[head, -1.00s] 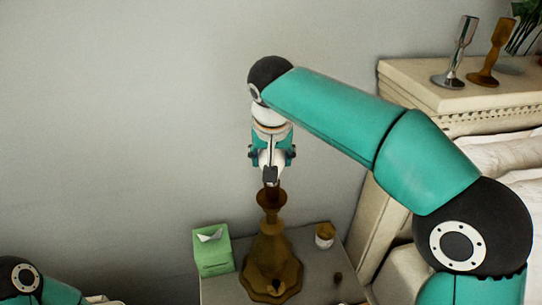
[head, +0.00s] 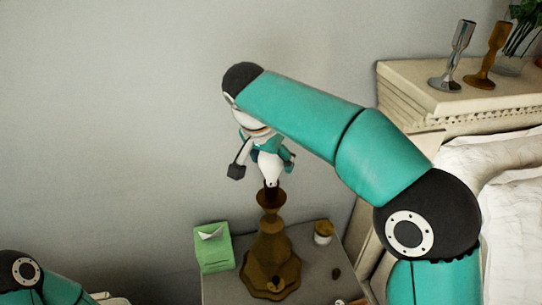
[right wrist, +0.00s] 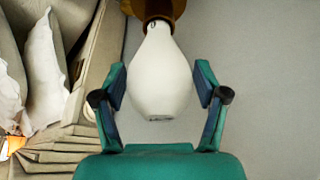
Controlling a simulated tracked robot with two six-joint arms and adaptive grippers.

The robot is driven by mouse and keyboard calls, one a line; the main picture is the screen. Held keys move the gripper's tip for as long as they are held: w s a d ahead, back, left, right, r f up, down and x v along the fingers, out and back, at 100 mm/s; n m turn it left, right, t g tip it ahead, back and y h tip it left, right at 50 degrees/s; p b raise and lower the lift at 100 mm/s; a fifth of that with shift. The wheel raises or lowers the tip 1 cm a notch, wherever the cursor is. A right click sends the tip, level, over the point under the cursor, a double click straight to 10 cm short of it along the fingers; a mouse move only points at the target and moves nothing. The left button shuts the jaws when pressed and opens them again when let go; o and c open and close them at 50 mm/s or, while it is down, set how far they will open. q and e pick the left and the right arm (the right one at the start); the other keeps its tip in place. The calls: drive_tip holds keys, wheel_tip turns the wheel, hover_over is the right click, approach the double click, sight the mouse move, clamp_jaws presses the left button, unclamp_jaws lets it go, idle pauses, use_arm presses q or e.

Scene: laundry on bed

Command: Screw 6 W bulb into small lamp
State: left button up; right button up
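The small lamp (head: 270,245) is a brown-gold turned stand on the bedside table. A white pear-shaped bulb (head: 270,164) stands upright with its narrow end at the lamp's top. In the right wrist view the bulb (right wrist: 160,75) meets the brown lamp top (right wrist: 155,10); how deep its base sits is hidden. My right gripper (head: 262,167) is above the lamp with its fingers spread on both sides of the bulb. The right wrist view shows a gap between the bulb and each finger. My left arm shows at the lower left, its gripper out of view.
The bedside table (head: 222,291) also holds a green tissue box (head: 213,249), a small jar (head: 323,233) and small dark items. A cream headboard (head: 425,85) and white bedding (head: 500,165) are at right. Two candlesticks (head: 455,58) stand on the ledge.

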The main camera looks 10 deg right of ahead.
drive_tip(key=shift+o, duration=0.7)
drive_tip(key=shift+r, duration=0.1)
